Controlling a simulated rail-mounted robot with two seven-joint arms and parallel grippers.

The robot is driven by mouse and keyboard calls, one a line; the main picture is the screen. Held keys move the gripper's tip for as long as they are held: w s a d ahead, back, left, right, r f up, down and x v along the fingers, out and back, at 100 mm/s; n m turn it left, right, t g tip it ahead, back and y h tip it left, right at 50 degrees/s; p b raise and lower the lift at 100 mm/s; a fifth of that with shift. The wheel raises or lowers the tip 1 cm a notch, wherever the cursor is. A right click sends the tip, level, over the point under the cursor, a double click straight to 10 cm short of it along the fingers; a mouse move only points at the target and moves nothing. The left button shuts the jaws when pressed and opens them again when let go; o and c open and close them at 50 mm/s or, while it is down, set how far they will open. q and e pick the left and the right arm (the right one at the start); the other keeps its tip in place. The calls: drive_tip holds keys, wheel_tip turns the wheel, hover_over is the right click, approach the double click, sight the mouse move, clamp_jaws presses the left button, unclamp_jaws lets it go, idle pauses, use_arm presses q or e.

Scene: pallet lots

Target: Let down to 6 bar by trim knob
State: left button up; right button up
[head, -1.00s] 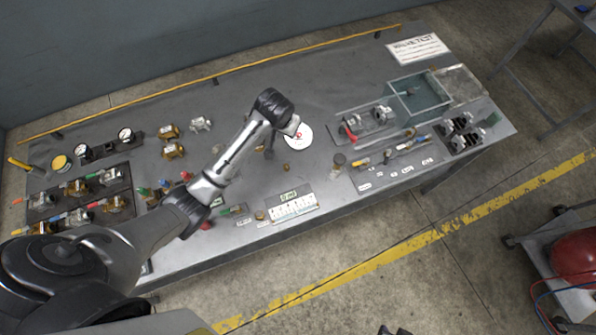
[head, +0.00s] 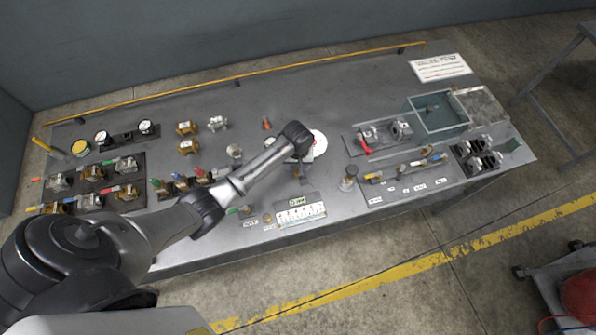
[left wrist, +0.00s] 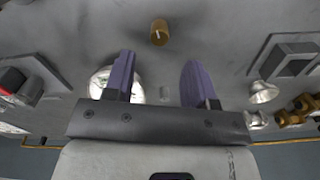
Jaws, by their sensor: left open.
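A brass knob (left wrist: 159,32) with a pale mark on its top stands upright on the grey bench, in the upper middle of the left wrist view. I take it for the trim knob. In the head view a small brass knob (head: 297,172) shows just below my left wrist. My left gripper (left wrist: 160,72) is open and empty, its two purple fingers apart, with the knob beyond their tips. A round white gauge (left wrist: 102,80) lies partly behind one finger; in the head view the white gauge (head: 319,143) is partly covered by my wrist. Its reading cannot be made out.
Valves on dark plates (head: 95,185) stand at left. A teal tray (head: 440,118) and a valve plate (head: 385,137) stand at right. The back middle of the bench is mostly clear.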

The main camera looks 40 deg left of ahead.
sight(298, 172)
use_arm(q)
wheel_tip(298, 172, down, 6)
drive_tip(key=shift+f+b, duration=0.25)
drive_tip(key=shift+b, duration=0.2)
